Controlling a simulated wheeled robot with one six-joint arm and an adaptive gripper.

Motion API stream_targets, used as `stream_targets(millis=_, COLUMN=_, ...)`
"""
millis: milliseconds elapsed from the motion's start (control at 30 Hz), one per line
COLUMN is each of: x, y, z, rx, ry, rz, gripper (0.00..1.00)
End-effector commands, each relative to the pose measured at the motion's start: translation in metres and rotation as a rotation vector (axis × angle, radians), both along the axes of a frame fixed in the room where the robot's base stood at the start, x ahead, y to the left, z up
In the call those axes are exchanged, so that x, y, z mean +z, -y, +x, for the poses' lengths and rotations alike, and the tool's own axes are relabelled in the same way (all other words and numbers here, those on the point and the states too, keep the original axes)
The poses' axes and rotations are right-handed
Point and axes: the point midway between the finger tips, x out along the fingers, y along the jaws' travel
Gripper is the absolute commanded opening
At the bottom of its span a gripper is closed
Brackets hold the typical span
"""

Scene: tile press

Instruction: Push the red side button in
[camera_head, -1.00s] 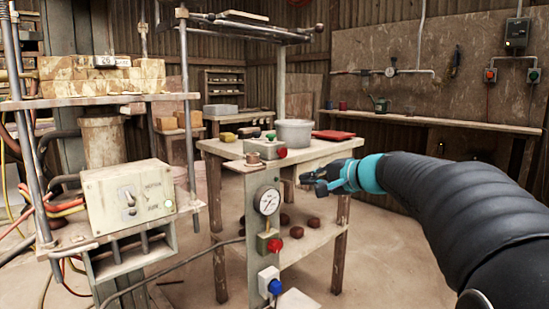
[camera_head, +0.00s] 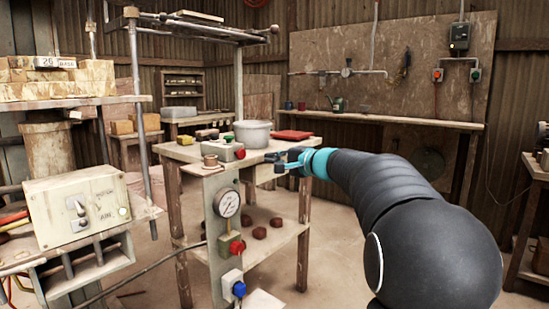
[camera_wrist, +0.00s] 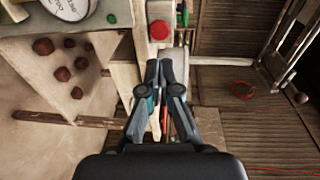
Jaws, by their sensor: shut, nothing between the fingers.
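A grey box (camera_head: 226,154) on the front edge of the table has a red button (camera_head: 240,153) on its right-hand side and a green button on top. My gripper (camera_head: 273,158) is just right of this box, apart from the red button, with its fingers pointing left. In the wrist view a round red button (camera_wrist: 159,30) is straight ahead of my closed fingertips (camera_wrist: 160,63), with a gap between. The fingers are together and empty.
Below the box a post carries a gauge (camera_head: 227,203), another red button (camera_head: 237,247) and a blue button (camera_head: 239,289). A pot (camera_head: 253,134) and a red flat object (camera_head: 292,135) stand on the table. Reddish lumps (camera_head: 259,232) lie on its lower shelf.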

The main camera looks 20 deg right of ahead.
Motion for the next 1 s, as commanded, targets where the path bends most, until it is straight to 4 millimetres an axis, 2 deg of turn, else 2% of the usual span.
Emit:
stream_targets(millis=300, x=-0.004, y=-0.032, z=0.052, rx=0.003, ry=0.000, rz=0.000, gripper=0.00)
stream_targets(millis=500, x=-0.007, y=-0.047, z=0.077, rx=0.001, ry=-0.001, rz=0.000, gripper=0.00)
stream_targets(millis=700, x=-0.008, y=-0.054, z=0.089, rx=0.001, ry=0.000, rz=0.000, gripper=0.00)
stream_targets(millis=1000, x=-0.009, y=-0.055, z=0.091, rx=0.000, ry=0.000, rz=0.000, gripper=0.00)
